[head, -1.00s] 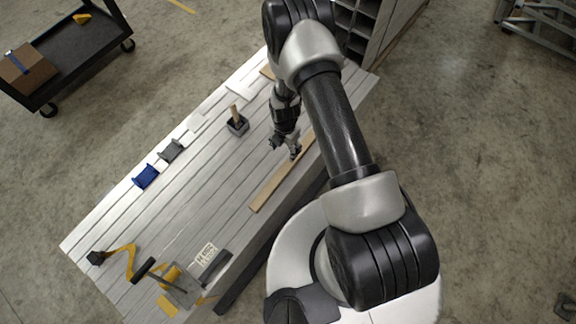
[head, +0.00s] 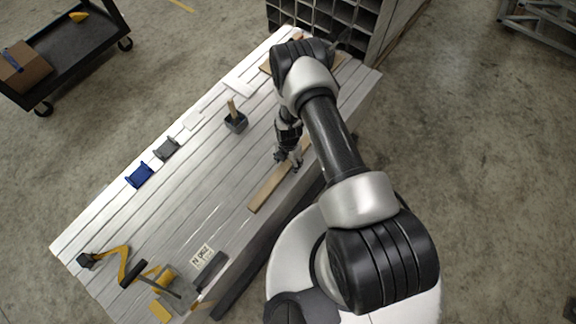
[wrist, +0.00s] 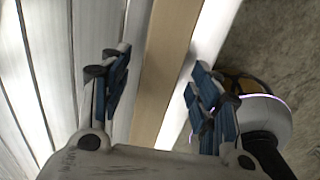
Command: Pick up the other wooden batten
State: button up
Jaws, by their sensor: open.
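A long light wooden batten (head: 267,191) lies flat along the near long edge of the slatted aluminium bench. My gripper (head: 287,164) is over it, fingers pointing down, with part of the batten hidden behind the hand and arm. In the wrist view the batten (wrist: 163,62) runs lengthwise between the two blue-padded fingers of my gripper (wrist: 158,75). The fingers are spread apart with a gap on each side of the wood. Another wooden piece (head: 265,69) shows at the far end of the bench, partly hidden by my arm.
The bench (head: 170,220) also holds a dark cup with a wooden-handled tool (head: 235,122), a blue holder (head: 139,175), a grey holder (head: 166,149) and a yellow folding arm (head: 125,265). A pigeonhole rack (head: 345,20) stands at the far end. A black cart (head: 75,60) is at upper left.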

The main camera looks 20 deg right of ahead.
jog(key=shift+f, duration=0.85)
grip_shut()
